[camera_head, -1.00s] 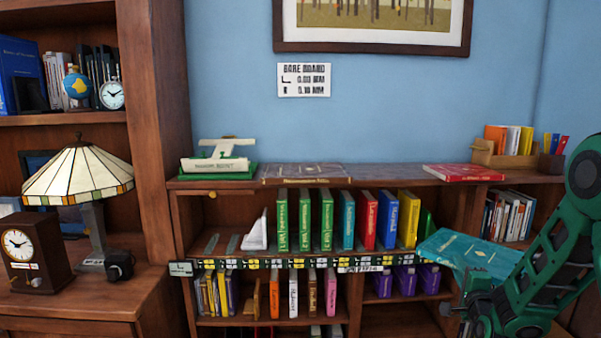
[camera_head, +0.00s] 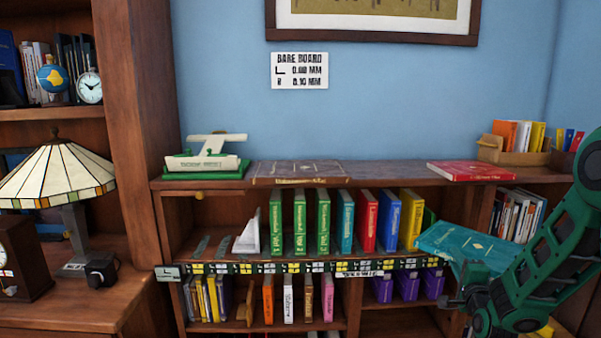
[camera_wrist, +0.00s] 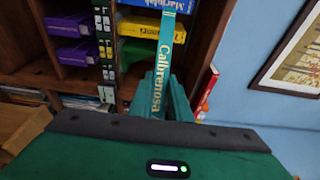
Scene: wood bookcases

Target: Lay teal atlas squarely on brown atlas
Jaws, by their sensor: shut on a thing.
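The teal atlas (camera_head: 468,243) is held out in front of the bookcase at the right, tilted, with its cover facing up. My gripper (camera_head: 462,299) is shut on it near its lower edge. In the wrist view the atlas's spine (camera_wrist: 160,75), lettered "Calbrenosa", runs up from between my fingers (camera_wrist: 163,97). The brown atlas (camera_head: 299,172) lies flat on the bookcase top, left of the middle, with nothing on it. The teal atlas is apart from it, lower and to the right.
On the bookcase top, a green-and-white scale-like device (camera_head: 207,160) stands left of the brown atlas. A red book (camera_head: 470,171) and a box of books (camera_head: 515,148) are to the right. Bare top lies between the brown atlas and red book.

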